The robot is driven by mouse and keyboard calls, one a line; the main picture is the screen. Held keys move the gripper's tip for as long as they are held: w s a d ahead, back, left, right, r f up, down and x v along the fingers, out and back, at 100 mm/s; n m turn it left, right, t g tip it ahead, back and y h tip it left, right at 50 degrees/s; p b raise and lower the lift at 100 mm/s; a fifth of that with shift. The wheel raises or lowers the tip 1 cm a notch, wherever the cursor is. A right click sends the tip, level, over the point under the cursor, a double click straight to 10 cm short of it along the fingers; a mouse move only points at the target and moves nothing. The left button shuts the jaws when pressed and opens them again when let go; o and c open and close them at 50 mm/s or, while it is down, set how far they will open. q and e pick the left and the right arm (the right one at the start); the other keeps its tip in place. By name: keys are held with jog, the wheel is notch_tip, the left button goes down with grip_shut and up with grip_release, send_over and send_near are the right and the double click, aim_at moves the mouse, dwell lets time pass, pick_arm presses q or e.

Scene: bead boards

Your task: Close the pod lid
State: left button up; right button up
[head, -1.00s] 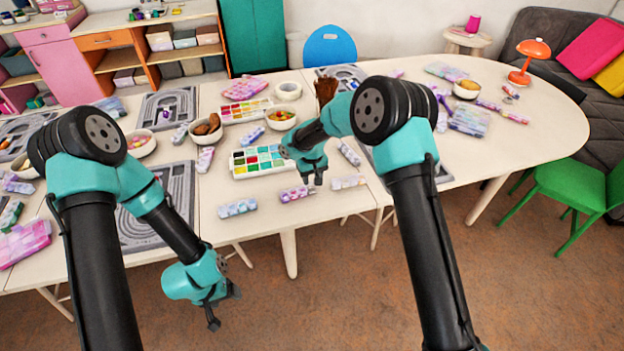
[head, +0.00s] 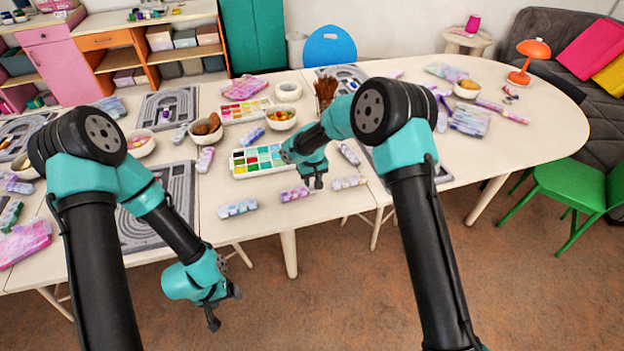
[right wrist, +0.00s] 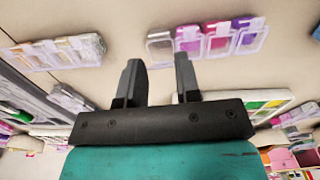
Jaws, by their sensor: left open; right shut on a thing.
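A pod strip with pink and purple cells (head: 293,194) lies at the table's front edge. In the right wrist view the same strip (right wrist: 222,38) shows a paler, greyish end cell. My right gripper (head: 315,184) is low over the table at that strip's right end. In the right wrist view its fingers (right wrist: 160,75) stand a little apart at the pale end cell, closed on the strip's end. Whether that cell's lid is up or down is too small to tell. My left gripper (head: 225,307) is open and empty, in front of the table over the floor.
A pale pod strip (head: 348,182) lies just right of my right gripper, and a bluish one (head: 238,208) to the left. A paint palette (head: 258,160) lies behind. A brush holder (head: 326,92) and bowls stand farther back.

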jog(key=shift+s+d+f+t, duration=0.25)
jog(key=shift+s+t, duration=0.05)
jog(key=shift+t, duration=0.6)
jog(key=shift+s+a+f+t+y, duration=0.15)
jog(key=shift+s+t+y, duration=0.15)
jog(key=shift+y, duration=0.1)
jog(key=o, duration=0.6)
jog(key=v, duration=1.7)
jog(key=shift+s, duration=0.1)
